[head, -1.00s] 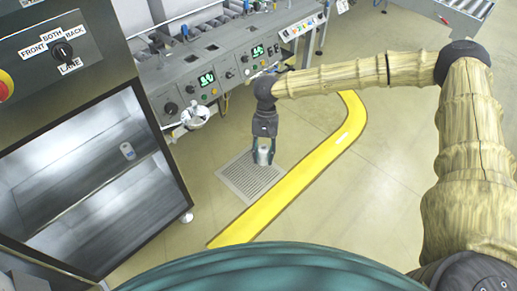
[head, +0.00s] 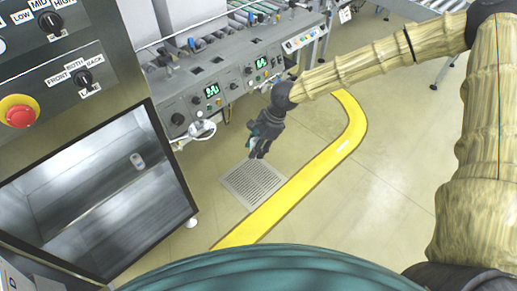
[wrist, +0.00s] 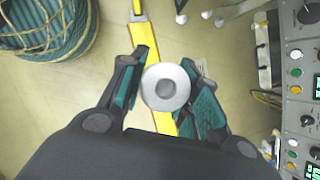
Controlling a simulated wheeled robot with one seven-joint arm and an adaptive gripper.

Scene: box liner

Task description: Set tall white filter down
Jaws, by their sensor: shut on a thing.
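My gripper (wrist: 168,92) is shut on the tall white filter (wrist: 165,87), which I see end-on in the wrist view as a pale disc with a grey centre. The fingers lie on either side of it, and its length is hidden by this angle. In the head view my gripper (head: 258,148) is tilted, in front of the machine and above the floor near the grate. The filter is mostly hidden there.
The control-panel machine (head: 225,88) is behind my gripper. A floor grate (head: 254,184) and yellow line (head: 300,182) lie below. Floor at right is clear.

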